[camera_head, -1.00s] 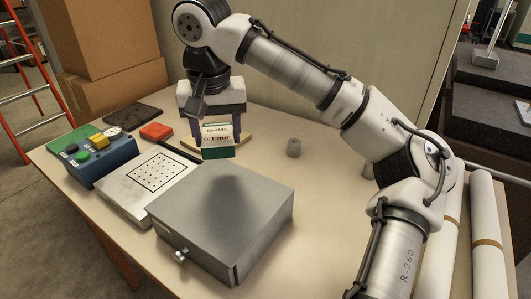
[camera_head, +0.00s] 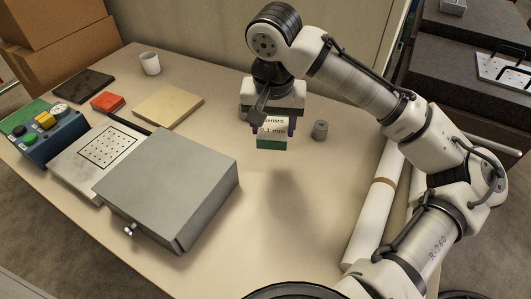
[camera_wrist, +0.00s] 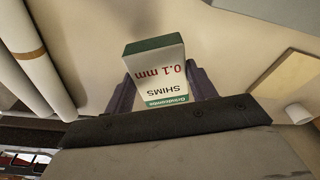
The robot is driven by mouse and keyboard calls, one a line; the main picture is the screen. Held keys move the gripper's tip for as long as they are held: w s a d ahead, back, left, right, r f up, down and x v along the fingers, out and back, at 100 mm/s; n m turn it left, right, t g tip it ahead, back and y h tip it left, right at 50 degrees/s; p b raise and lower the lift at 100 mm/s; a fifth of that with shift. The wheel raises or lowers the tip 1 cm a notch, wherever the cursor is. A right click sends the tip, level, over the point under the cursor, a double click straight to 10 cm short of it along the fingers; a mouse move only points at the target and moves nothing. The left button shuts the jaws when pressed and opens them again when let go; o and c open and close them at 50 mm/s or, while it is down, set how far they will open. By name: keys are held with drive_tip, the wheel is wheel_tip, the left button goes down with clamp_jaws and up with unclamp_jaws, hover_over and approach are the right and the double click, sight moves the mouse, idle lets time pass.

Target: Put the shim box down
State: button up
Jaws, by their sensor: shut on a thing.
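The shim box (camera_head: 272,134) is a small white box with green ends and the words "SHIMS 0.1 mm". My gripper (camera_head: 272,122) points down and is shut on it, over the middle of the table (camera_head: 225,215). A shadow lies on the tabletop in front of and below the box, so it looks held above the surface. In the wrist view the box (camera_wrist: 158,72) sits between the two dark fingers, its label upside down.
A grey metal box (camera_head: 170,185) with a latch stands left of centre. A small grey cylinder (camera_head: 320,130) is close right of the shim box. A tan board (camera_head: 168,106) and white cup (camera_head: 150,63) are behind left. Paper rolls (camera_head: 375,205) lie at right. The front middle is clear.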

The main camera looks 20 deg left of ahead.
sight(272, 168)
wheel_tip(272, 168, down, 11)
drive_tip(key=shift+f+p, duration=0.1)
drive_tip(key=shift+p, duration=0.35)
drive_tip(key=shift+f, duration=0.1)
drive_tip(key=o, duration=1.1)
drive_tip(key=r, duration=0.4)
drive_tip(key=s+r+b, duration=0.1)
drive_tip(key=r, duration=0.7)
drive_tip(key=shift+s+d+r+b, duration=0.1)
drive_tip(key=shift+s+d+b, duration=0.1)
drive_tip(key=shift+s+b, duration=0.2)
